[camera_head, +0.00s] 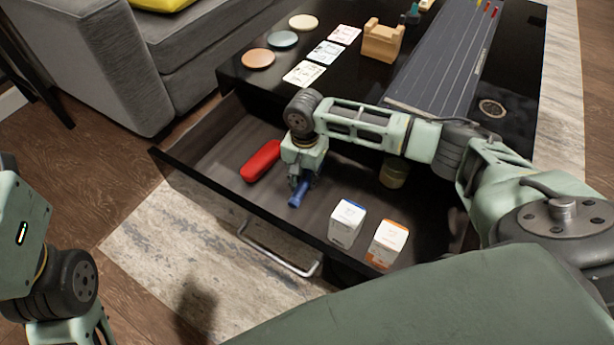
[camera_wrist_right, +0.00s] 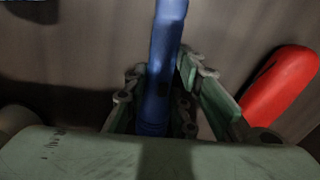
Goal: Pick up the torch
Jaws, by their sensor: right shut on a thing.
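The torch (camera_head: 297,194) is a small blue cylinder in the open drawer, below my right gripper (camera_head: 303,178) in the head view. In the right wrist view the blue torch (camera_wrist_right: 163,60) lies between the two fingers of my right gripper (camera_wrist_right: 160,90), which is shut on it. Whether the torch touches the drawer floor, I cannot tell. My left arm shows at the left edge of the head view; its fingers are out of the picture.
A red case (camera_head: 261,161) lies in the drawer left of the torch. Two small boxes, one blue-topped (camera_head: 346,223) and one orange (camera_head: 387,243), stand to its right. The drawer's front wall (camera_head: 215,197) and the black table (camera_head: 240,78) bound the space.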

